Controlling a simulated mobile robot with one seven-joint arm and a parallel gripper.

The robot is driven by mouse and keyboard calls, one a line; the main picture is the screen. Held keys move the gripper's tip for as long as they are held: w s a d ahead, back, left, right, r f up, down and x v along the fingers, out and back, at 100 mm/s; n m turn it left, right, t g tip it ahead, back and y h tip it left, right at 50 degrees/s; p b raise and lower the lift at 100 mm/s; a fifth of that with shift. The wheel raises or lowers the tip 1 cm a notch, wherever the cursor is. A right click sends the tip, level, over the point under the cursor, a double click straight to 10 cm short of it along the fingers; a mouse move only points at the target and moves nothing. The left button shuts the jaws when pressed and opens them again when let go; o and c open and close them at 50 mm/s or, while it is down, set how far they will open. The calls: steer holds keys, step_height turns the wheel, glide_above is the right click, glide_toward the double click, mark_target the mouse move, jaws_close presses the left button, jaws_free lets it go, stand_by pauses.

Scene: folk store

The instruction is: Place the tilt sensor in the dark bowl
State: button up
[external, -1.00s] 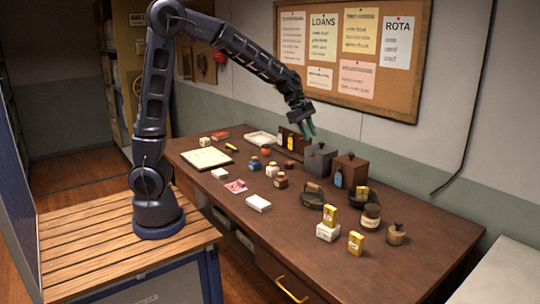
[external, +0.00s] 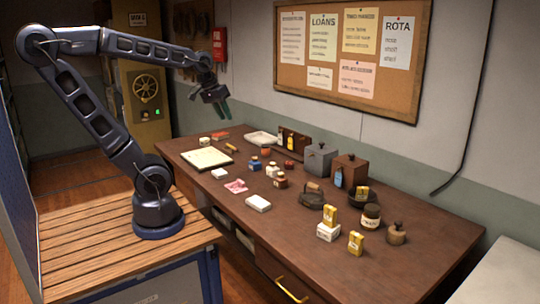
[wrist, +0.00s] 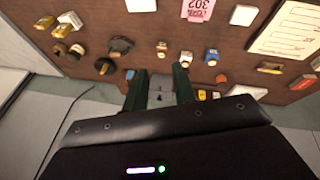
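Several small yellow boxes show in the external view: one box (external: 355,243) stands on the desk, another (external: 331,216) is on a white carton, and a third (external: 362,191) appears in or just behind a dark bowl (external: 353,201). I cannot tell which, if any, is the tilt sensor. A dark round piece with a brown handle (external: 312,197) sits left of that bowl. My gripper (external: 224,112) is high above the far left end of the desk, away from these. In the wrist view my gripper (wrist: 160,82) has its fingers apart with nothing held.
The brown desk (external: 290,232) also holds a grey box (external: 319,160), a brown box (external: 350,171), small bottles, a jar (external: 371,217), a stoppered pot (external: 396,233), a white tray (external: 263,138) and papers. The wall with the noticeboard (external: 350,55) stands behind.

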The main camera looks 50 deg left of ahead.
steer(key=s+a+f+m+y, duration=0.1)
steer(key=s+a+m, duration=0.1)
steer(key=s, duration=0.4)
steer(key=shift+a+m+y, duration=0.2)
steer(key=shift+m+y, duration=0.1)
steer(key=shift+m, duration=0.2)
